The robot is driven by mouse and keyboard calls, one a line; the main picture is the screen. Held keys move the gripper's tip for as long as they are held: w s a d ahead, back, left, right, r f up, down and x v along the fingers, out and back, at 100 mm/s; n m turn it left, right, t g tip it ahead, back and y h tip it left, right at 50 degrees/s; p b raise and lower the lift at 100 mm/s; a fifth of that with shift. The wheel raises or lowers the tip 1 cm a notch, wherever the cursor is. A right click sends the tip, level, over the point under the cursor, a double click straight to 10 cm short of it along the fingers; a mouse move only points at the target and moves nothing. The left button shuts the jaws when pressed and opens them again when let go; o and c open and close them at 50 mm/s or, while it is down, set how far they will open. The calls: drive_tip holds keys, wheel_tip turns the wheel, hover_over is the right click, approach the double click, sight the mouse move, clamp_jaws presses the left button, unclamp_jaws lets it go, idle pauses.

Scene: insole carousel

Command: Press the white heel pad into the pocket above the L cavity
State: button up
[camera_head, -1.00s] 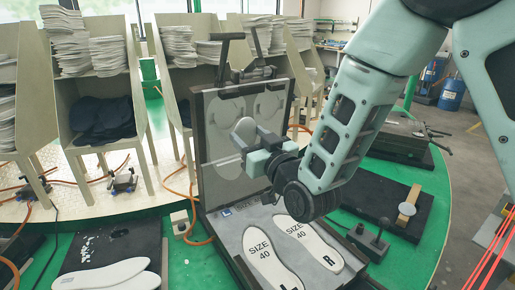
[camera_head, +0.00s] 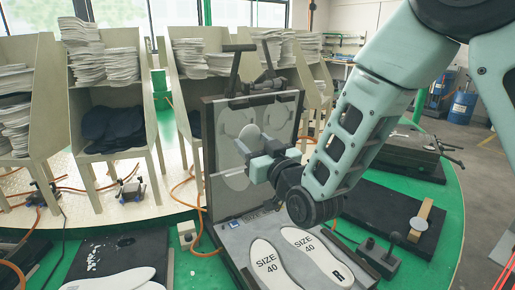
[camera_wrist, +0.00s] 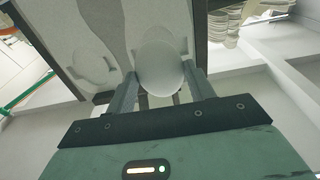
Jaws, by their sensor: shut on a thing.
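The white heel pad (camera_wrist: 160,68) is an oval disc held upright between my gripper's fingers in the wrist view. It also shows in the head view (camera_head: 248,136). My gripper (camera_head: 260,150) is shut on it, in front of the upright mould lid (camera_head: 225,203). The lid has two rounded heel pockets side by side; the left one (camera_head: 233,117) is just behind and above the pad. Whether the pad touches the lid I cannot tell. Below, the mould base (camera_head: 232,236) holds the L insole shape (camera_head: 266,248) and the R insole shape (camera_head: 315,256), both marked SIZE 40.
A small lever box (camera_head: 380,255) stands right of the mould. Racks with stacked insoles (camera_head: 112,130) stand behind. An orange hose (camera_head: 178,192) runs left of the lid.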

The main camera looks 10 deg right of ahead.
sight(236, 126)
drive_tip(key=shift+x, duration=3.55)
drive_tip(key=shift+b, duration=0.3)
drive_tip(key=o, duration=0.8)
drive_tip(key=b+v, duration=1.4)
drive_tip(key=v, duration=0.3)
drive_tip(key=shift+s+d+f, duration=0.1)
drive_tip(key=shift+s+f, duration=0.05)
